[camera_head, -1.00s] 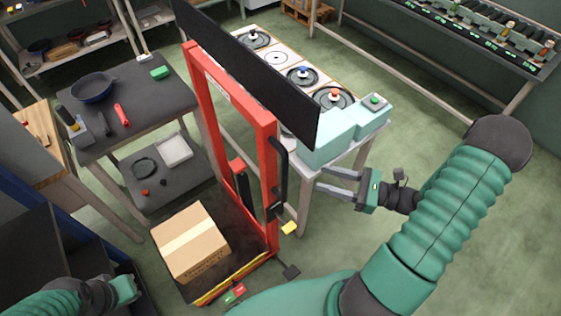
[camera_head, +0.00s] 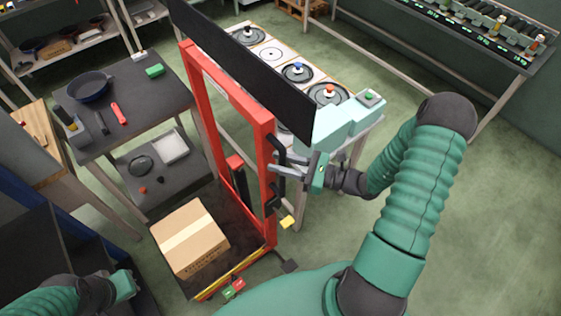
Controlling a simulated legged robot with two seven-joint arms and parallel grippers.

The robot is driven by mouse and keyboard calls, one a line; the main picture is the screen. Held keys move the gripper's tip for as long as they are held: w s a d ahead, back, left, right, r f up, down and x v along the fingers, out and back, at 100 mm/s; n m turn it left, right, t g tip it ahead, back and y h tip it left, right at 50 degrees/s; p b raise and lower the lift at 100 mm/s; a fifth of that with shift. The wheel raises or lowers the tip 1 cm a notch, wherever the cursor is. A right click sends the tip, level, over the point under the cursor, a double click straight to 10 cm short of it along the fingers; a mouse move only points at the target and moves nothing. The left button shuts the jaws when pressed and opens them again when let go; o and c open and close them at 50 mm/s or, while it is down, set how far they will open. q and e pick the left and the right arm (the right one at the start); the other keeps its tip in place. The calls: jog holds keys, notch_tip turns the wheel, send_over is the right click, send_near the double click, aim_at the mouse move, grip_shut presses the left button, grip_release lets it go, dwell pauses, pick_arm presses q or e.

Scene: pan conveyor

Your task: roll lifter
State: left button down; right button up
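The lifter (camera_head: 265,135) is a red upright frame with a dark low platform (camera_head: 220,195). A taped cardboard box (camera_head: 190,238) rests on the platform. A black handle (camera_head: 279,182) sits on the right post of the frame. My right gripper (camera_head: 279,164) is at this handle, its two fingers apart and pointing left. The fingertips overlap the handle in the picture; I cannot tell whether they touch it. My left gripper (camera_head: 128,287) is at the lower left, well away from the lifter, and its fingers are not clear.
A pan conveyor (camera_head: 270,54) with several lids stands behind the lifter, partly hidden by a black panel (camera_head: 245,65). A dark table (camera_head: 150,100) with a pan (camera_head: 90,87) stands at the left. Green floor (camera_head: 485,220) is clear at the right.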

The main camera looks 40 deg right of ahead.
jog(key=shift+d+f, duration=0.15)
jog(key=shift+d, duration=0.25)
grip_shut()
jog(key=shift+a, duration=0.1)
dwell(0.6)
